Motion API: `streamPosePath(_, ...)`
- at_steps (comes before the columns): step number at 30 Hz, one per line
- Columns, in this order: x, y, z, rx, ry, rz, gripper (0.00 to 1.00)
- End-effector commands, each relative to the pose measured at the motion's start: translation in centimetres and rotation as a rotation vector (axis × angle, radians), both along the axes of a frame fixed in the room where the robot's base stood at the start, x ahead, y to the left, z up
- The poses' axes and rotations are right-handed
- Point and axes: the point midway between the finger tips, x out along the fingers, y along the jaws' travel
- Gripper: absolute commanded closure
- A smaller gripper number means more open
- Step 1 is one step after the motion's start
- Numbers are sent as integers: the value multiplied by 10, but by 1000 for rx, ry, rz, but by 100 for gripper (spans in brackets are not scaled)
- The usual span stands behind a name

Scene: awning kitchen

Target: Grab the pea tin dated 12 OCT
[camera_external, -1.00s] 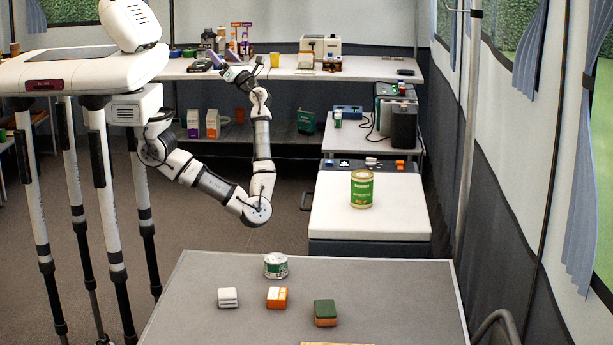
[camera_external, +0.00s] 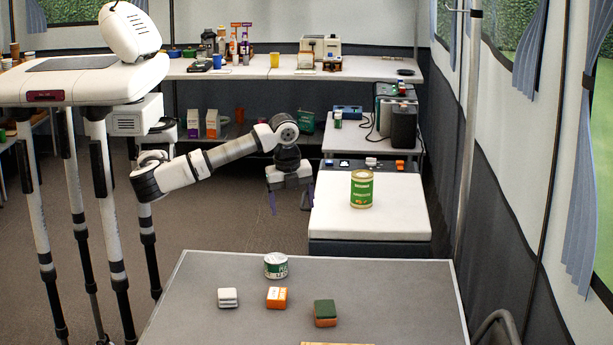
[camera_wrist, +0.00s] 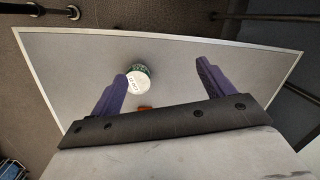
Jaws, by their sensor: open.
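A short tin (camera_external: 276,265) with a green and white label stands upright near the far edge of the grey table. In the wrist view the tin (camera_wrist: 138,78) shows a pale lid with dark marks too small to read for sure. A taller green and cream can (camera_external: 361,189) stands on the white-topped chest; its date cannot be read. My gripper (camera_external: 289,210) points down with purple fingers apart and empty, beyond the table's far edge and above the tin's height. In the wrist view the tin appears close beside the left finger of my gripper (camera_wrist: 161,69).
On the grey table (camera_external: 210,300), a white block (camera_external: 228,298), an orange and white block (camera_external: 277,297) and a green and orange block (camera_external: 325,313) lie nearer the camera than the short tin. The chest (camera_external: 330,222) stands right of my gripper.

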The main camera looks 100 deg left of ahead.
Motion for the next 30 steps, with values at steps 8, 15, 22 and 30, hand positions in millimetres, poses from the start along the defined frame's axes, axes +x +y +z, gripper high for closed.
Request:
streamPosePath(8,-35,-69,-5,-125,78,-74,19)
streamPosePath(15,-35,-68,-52,-121,78,-74,19)
streamPosePath(22,-34,-67,-80,-121,76,-74,19)
streamPosePath(30,-36,-70,-108,-118,78,-73,19)
